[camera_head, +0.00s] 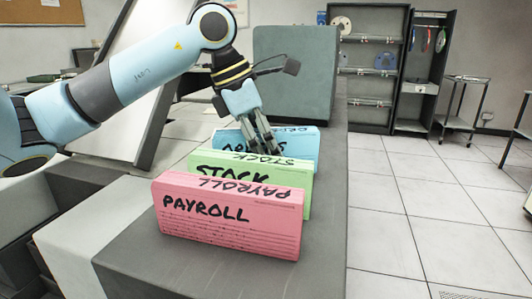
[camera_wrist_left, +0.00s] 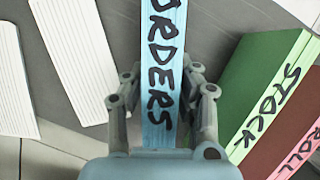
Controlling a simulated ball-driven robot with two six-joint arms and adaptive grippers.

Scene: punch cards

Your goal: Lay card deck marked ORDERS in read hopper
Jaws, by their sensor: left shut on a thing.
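The blue card deck marked ORDERS (camera_head: 303,148) stands at the back of a row of decks on the grey counter. Its lettered top edge shows in the left wrist view (camera_wrist_left: 163,60). My left gripper (camera_head: 268,146) reaches down over it from above, and its fingers are shut on the deck's two sides, as the left wrist view (camera_wrist_left: 162,115) shows. The deck's front face is mostly hidden behind the green STOCK deck. My right gripper is in neither view. I cannot make out which part is the read hopper.
The green STOCK deck (camera_head: 310,181) and the pink PAYROLL deck (camera_head: 228,222) stand in front of the blue deck, close together. White cards (camera_wrist_left: 75,50) lie left of the gripper in the wrist view. A grey-green cabinet (camera_head: 295,75) rises behind. Open floor lies right.

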